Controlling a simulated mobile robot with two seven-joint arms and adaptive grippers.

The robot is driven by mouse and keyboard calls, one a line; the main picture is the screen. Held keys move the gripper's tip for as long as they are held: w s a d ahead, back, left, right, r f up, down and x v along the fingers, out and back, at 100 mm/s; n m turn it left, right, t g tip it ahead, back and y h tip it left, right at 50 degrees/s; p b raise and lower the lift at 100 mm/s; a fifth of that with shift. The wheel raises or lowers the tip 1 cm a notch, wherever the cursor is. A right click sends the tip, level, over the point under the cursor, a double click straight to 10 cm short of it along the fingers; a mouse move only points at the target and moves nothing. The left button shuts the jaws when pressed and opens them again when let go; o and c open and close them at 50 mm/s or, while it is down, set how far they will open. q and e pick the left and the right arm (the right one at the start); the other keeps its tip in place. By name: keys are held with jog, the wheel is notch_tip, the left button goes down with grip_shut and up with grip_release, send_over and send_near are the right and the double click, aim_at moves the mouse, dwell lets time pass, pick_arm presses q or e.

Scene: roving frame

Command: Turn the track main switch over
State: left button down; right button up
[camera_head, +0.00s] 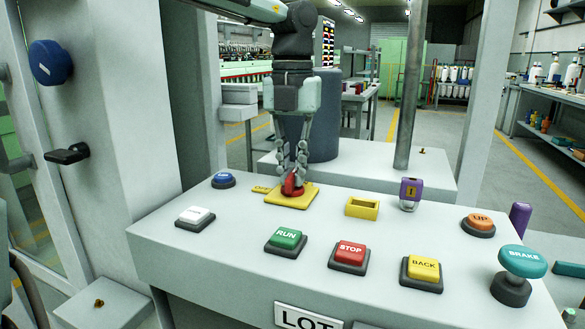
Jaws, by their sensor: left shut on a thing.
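The main switch (291,188) is a small red knob on a yellow plate (297,202) at the back of the grey control desk. My left gripper (293,178) comes down from above with its fingers closed around the red knob. The fingers hide the knob's upper part, so I cannot tell which way it is turned. A small yellow label (262,189) with dark lettering, too small to read, lies left of the knob. My right gripper is not in view.
The desk (215,255) carries a white button (195,215), a blue button (223,180), green RUN (286,238), red STOP (350,252), yellow BACK (423,269), orange UP (479,222) and a teal BRAKE knob (522,262). A yellow open box (362,208) and purple-topped item (410,193) stand right of the plate.

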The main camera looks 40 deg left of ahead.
aim_at(292, 173)
pick_arm(q)
jog(key=c, duration=1.6)
grip_release()
notch_tip(292, 173, up, 12)
